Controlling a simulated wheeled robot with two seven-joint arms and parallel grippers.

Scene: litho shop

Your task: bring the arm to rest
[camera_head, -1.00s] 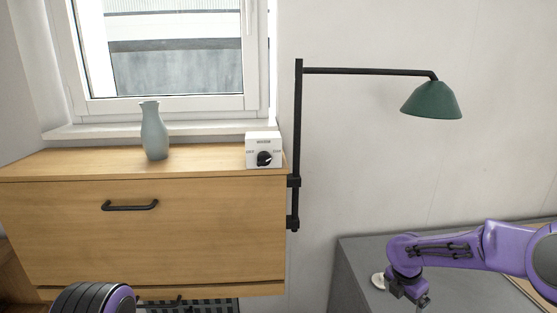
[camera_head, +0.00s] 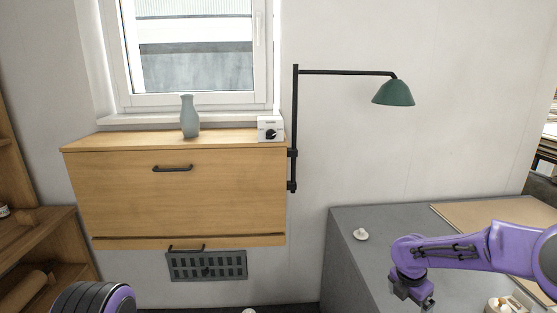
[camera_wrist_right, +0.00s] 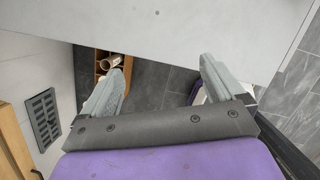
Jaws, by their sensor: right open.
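My right arm comes in from the right in the head view, purple and bent, with its dark wrist end and gripper (camera_head: 412,290) hanging in front of the grey bench (camera_head: 350,270). In the right wrist view my right gripper (camera_wrist_right: 160,85) is open, with two grey fingers wide apart and nothing between them. Beyond the fingers are a grey bench surface (camera_wrist_right: 200,25) and the dark tiled floor (camera_wrist_right: 165,85). Of my left arm only a dark ribbed, purple-edged part shows at the bottom left of the head view. The left gripper is not in view.
A wooden cabinet (camera_head: 180,195) with a dark handle is on the wall, bearing a blue-grey vase (camera_head: 190,118) and a white switch box (camera_head: 270,129). A green lamp (camera_head: 394,93) reaches out at right. A small white round object (camera_head: 361,234) lies on the bench. A brown board (camera_head: 490,215) lies behind my arm.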

